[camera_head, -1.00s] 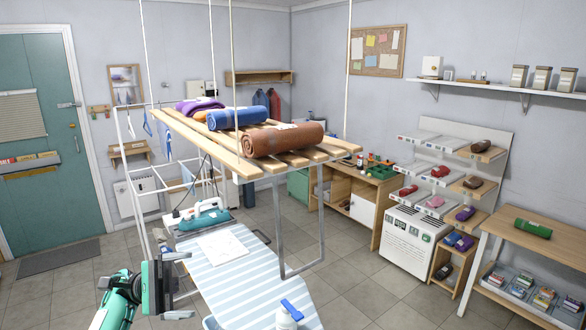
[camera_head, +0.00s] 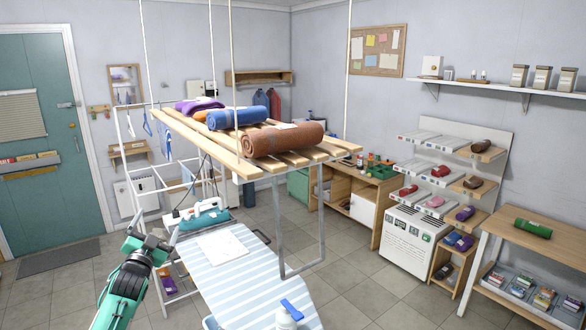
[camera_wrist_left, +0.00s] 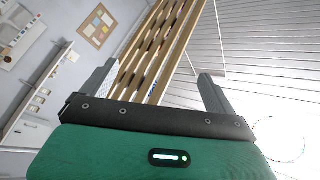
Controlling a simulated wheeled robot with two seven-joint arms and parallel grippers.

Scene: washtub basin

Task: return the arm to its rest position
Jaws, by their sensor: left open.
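My left arm comes in at the lower left of the head view, left of the ironing board (camera_head: 217,275). Its gripper (camera_head: 150,240) points away from the camera, and its fingers are hard to make out there. In the left wrist view the two fingers of my left gripper (camera_wrist_left: 158,85) stand wide apart with nothing between them. That view looks up past them at the slatted hanging rack (camera_wrist_left: 165,45) and the ceiling. My right gripper is not in view.
The hanging rack (camera_head: 290,160) holds purple, blue (camera_head: 237,118) and brown (camera_head: 283,139) rolls. A teal iron (camera_head: 205,214) and a white sheet (camera_head: 222,246) are on the board, with a spray bottle (camera_head: 287,317) at its near end. Floor left of my arm is clear.

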